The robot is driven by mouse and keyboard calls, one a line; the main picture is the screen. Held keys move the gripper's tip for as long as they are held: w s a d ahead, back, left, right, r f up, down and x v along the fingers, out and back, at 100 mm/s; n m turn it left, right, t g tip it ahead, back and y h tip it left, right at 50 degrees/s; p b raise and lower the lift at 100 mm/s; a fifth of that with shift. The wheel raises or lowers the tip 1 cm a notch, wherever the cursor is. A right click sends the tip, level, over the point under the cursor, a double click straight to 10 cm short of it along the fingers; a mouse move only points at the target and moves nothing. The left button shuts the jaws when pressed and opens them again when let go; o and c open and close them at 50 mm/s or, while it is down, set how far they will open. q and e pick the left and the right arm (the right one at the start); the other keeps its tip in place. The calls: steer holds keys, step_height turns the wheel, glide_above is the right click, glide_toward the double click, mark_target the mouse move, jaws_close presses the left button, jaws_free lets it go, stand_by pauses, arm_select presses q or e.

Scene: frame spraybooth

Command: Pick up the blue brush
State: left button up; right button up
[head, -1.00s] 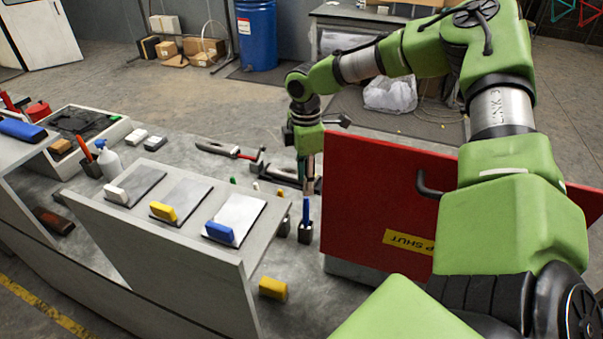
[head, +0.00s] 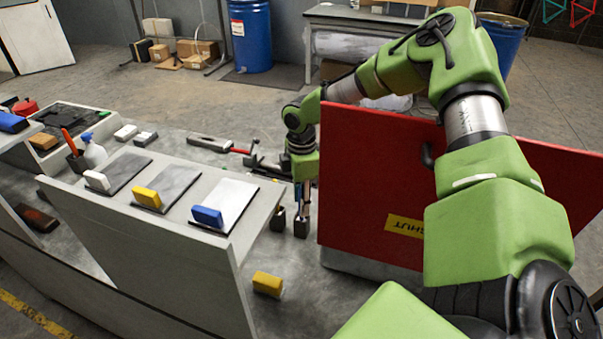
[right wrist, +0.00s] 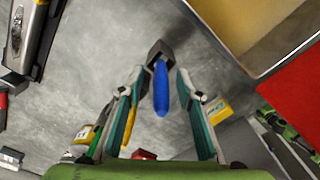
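The blue brush shows in the right wrist view as a blue handle (right wrist: 161,90), its far end in or at a small dark holder (right wrist: 159,54). My right gripper (right wrist: 160,76) is open, with one finger on each side of the handle and a gap on both sides. In the head view my right gripper (head: 303,205) points down at the dark holder (head: 301,226), close to the red panel. The handle is mostly hidden there by the fingers. My left gripper is not in view.
A red panel (head: 365,180) stands close to the right of my right gripper. A grey stand (head: 150,235) at left bears blue (head: 207,216), yellow (head: 146,196) and white (head: 97,180) blocks. Another yellow block (head: 267,284) lies lower. Tools (head: 215,145) lie behind.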

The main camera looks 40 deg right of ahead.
steer(key=shift+s+r, duration=0.1)
jaws_close()
